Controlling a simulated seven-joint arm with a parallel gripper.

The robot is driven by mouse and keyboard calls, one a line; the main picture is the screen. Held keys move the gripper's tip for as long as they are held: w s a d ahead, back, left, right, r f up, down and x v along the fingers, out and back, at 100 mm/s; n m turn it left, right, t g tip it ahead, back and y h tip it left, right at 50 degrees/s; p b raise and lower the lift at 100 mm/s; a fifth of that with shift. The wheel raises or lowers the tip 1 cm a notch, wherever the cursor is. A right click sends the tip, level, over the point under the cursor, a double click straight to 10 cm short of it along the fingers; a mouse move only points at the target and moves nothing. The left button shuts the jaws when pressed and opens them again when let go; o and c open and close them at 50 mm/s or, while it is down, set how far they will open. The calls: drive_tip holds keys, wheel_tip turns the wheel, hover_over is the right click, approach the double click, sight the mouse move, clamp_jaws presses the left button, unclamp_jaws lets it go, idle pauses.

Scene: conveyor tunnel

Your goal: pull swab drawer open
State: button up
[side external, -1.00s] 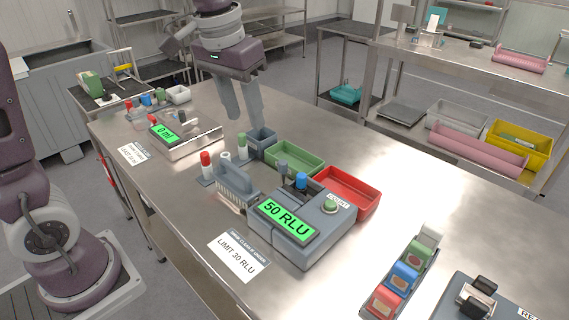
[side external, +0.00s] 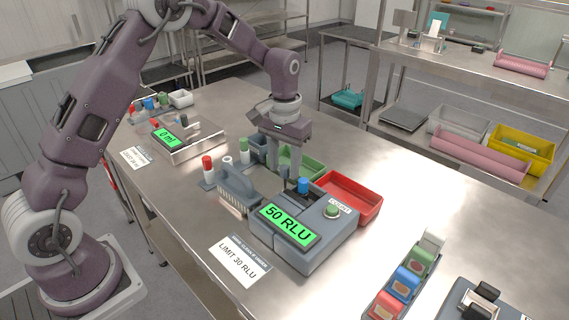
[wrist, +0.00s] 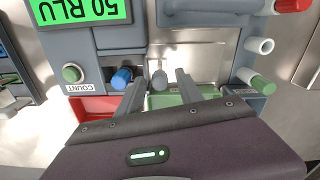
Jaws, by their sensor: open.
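The grey reader (side external: 310,240) has a green "50 RLU" display (side external: 284,226) and a green COUNT button (side external: 332,211). The display also shows in the wrist view (wrist: 80,10). At its back stand a grey knob (wrist: 160,80) and a blue knob (wrist: 121,77); the blue one shows in the side view (side external: 304,185). No drawer front is clearly visible, and I cannot tell which knob belongs to it. My gripper (side external: 284,173) is open and points down behind the reader. In the wrist view its fingers (wrist: 160,78) lie either side of the grey knob, without visible contact.
A green tray (side external: 316,164) and a red tray (side external: 366,205) stand close behind the reader.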

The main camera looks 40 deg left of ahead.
clamp_jaws()
idle(1.3)
